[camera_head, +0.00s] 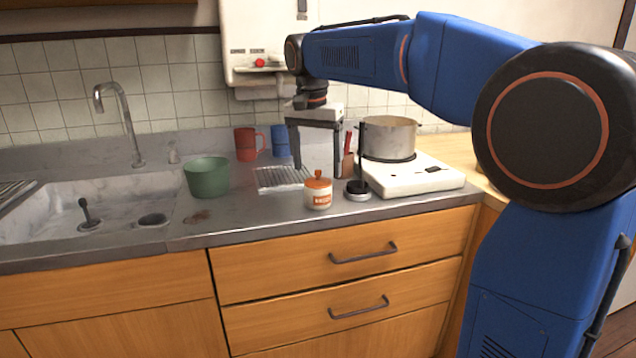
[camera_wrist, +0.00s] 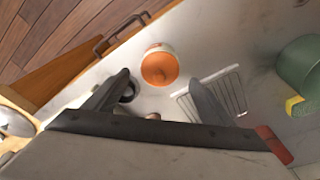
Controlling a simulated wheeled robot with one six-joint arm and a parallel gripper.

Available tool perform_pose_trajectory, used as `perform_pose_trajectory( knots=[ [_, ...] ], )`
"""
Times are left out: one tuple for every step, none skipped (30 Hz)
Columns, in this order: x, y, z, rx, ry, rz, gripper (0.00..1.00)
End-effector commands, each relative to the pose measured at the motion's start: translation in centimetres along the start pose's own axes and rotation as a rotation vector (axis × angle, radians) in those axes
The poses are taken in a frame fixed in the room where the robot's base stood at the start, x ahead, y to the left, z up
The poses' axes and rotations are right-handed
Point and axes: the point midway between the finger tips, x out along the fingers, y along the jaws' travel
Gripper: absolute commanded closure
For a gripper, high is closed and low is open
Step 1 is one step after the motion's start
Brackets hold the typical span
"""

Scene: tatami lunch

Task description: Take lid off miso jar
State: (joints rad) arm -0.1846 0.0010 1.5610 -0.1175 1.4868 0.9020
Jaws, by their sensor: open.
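The miso jar (camera_head: 318,198) is a small white pot with an orange-brown label, standing upright near the counter's front edge. Its orange lid (camera_head: 318,182) with a round knob sits on top. In the wrist view the lid (camera_wrist: 159,68) shows from above, ahead of the fingers and between their lines. My gripper (camera_head: 317,170) is open and empty, pointing down above the counter behind the jar. Its two fingers also show in the wrist view (camera_wrist: 160,88), apart from the lid.
A dark round-based object (camera_head: 357,190) stands close right of the jar, beside the white stove (camera_head: 420,176) with a pot (camera_head: 388,138). A wire rack (camera_head: 280,179) lies behind left. A green bowl (camera_head: 207,177), red mug (camera_head: 246,145) and blue cup (camera_head: 280,140) stand farther left and back.

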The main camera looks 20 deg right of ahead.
Motion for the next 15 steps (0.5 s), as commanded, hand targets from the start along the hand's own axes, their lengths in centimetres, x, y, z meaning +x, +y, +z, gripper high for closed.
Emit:
perform_pose_trajectory(
  knots=[
    [0.7, 0.1, -0.1, 0.001, -0.001, 0.001, 0.23],
    [1.1, 0.1, -0.1, 0.000, -0.001, 0.001, 0.23],
    [1.6, 0.1, 0.0, 0.000, -0.001, 0.002, 0.23],
    [1.9, 0.1, 0.0, 0.000, -0.001, 0.001, 0.23],
    [2.2, 0.1, -0.1, 0.000, 0.000, 0.000, 0.23],
    [2.4, 0.1, -0.1, 0.000, 0.000, 0.000, 0.23],
    [2.6, 0.1, -0.1, 0.000, 0.000, 0.000, 0.23],
    [2.7, 0.1, -0.1, 0.000, 0.000, 0.000, 0.23],
    [2.8, 0.1, 0.0, 0.000, 0.000, 0.000, 0.23],
    [2.8, 0.1, 0.0, 0.000, 0.000, 0.000, 0.23],
    [2.9, 0.1, 0.0, 0.000, 0.000, 0.000, 0.23],
    [2.8, 0.1, -0.1, 0.000, 0.001, 0.000, 0.23],
    [2.8, 0.1, -0.1, 0.000, 0.001, 0.000, 0.23],
    [2.8, 0.1, -0.1, 0.000, 0.001, 0.000, 0.23],
    [2.8, 0.1, -0.1, 0.000, 0.001, 0.000, 0.23]
  ],
)
